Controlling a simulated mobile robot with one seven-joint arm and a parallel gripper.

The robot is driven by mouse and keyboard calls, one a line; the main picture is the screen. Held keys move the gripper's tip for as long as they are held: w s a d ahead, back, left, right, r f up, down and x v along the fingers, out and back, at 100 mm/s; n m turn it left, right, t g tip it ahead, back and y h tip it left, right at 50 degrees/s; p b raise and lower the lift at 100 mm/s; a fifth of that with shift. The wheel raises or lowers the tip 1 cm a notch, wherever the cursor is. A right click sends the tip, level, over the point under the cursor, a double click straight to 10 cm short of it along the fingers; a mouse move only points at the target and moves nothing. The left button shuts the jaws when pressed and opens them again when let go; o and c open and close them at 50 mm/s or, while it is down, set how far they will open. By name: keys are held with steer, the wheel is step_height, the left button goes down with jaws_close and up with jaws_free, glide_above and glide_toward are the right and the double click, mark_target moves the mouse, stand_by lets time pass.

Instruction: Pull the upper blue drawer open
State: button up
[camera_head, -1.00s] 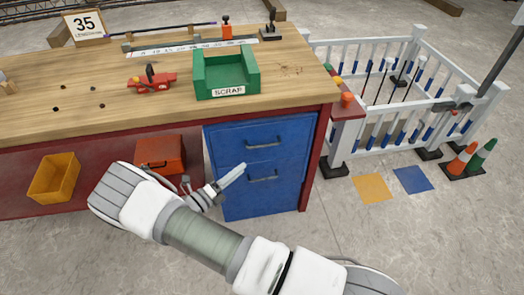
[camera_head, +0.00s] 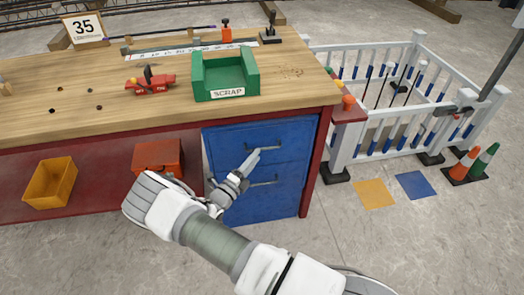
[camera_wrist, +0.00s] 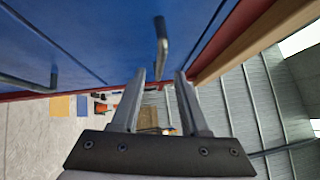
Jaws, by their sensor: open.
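The blue drawer unit stands under the right end of the workbench. Its upper drawer (camera_head: 225,139) looks shut, with a grey bar handle (camera_head: 265,147). The lower drawer (camera_head: 240,205) has a similar handle (camera_head: 264,183). My gripper (camera_head: 252,160) is open and empty, just in front of the upper drawer, its tips close below the upper handle in the head view. In the wrist view the upper handle (camera_wrist: 162,45) lines up with the gap between the fingers of my gripper (camera_wrist: 161,76); the lower handle (camera_wrist: 35,83) is off to the left. I see no contact with the handle.
The wooden benchtop (camera_head: 120,113) overhangs the drawers and carries a green scrap bin (camera_head: 226,82). A yellow bin (camera_head: 50,184) and an orange-red box (camera_head: 158,155) sit beneath it. A white railing (camera_head: 385,141) stands to the right.

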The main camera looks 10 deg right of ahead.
mark_target(262, 149)
steer(key=x, duration=0.5)
steer(key=shift+b, duration=0.3)
jaws_close()
stand_by(1.1)
